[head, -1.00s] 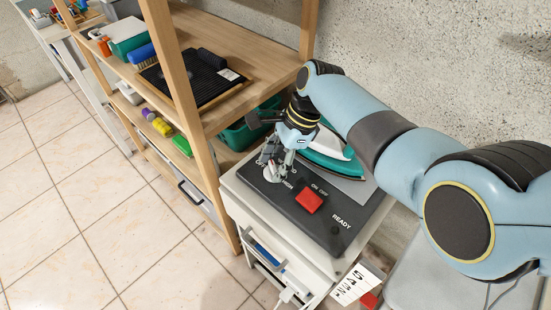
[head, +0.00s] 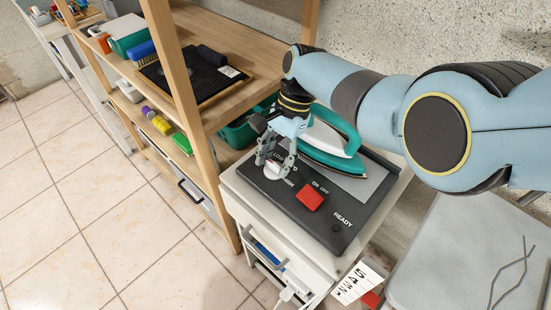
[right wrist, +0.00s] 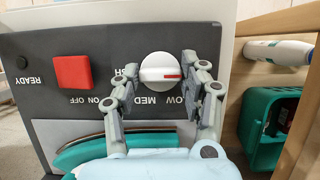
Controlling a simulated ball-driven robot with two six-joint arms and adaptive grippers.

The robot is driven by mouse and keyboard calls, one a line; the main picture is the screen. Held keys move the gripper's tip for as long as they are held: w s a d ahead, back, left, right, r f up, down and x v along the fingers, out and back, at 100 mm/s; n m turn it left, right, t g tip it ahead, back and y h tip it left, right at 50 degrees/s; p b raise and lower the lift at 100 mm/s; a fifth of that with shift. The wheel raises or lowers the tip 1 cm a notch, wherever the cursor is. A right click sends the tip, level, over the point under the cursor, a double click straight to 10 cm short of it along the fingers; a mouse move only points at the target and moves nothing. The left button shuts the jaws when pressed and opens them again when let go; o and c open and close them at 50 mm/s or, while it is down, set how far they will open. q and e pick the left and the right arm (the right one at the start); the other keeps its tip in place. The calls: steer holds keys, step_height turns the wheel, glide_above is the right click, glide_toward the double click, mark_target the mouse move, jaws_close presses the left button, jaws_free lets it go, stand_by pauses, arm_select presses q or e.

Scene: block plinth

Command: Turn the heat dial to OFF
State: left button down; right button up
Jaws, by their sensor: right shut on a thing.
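The heat dial (right wrist: 160,68) is a round white knob with a raised grip bar and a red mark. In the right wrist view the red mark points right, toward one finger. LOW, MED and part of HIGH show around the dial; the OFF label cannot be seen. My right gripper (right wrist: 158,72) has its fingers on opposite sides of the dial, shut on it. In the head view the dial (head: 279,171) is partly covered by the right gripper (head: 277,162), which reaches down from above. My left gripper is not in view.
The dark panel (head: 322,226) sits on a white drawer cabinet (head: 237,207). A red ON/OFF switch (head: 310,197) and a READY lamp (head: 336,227) are near the dial. A teal iron (head: 336,140) rests behind the gripper. A wooden shelf (head: 243,95) stands close on the left.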

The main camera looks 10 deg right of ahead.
steer(key=o, duration=1.2)
steer(key=shift+c, duration=0.2)
steer(key=v, duration=1.2)
steer(key=shift+r, duration=0.15)
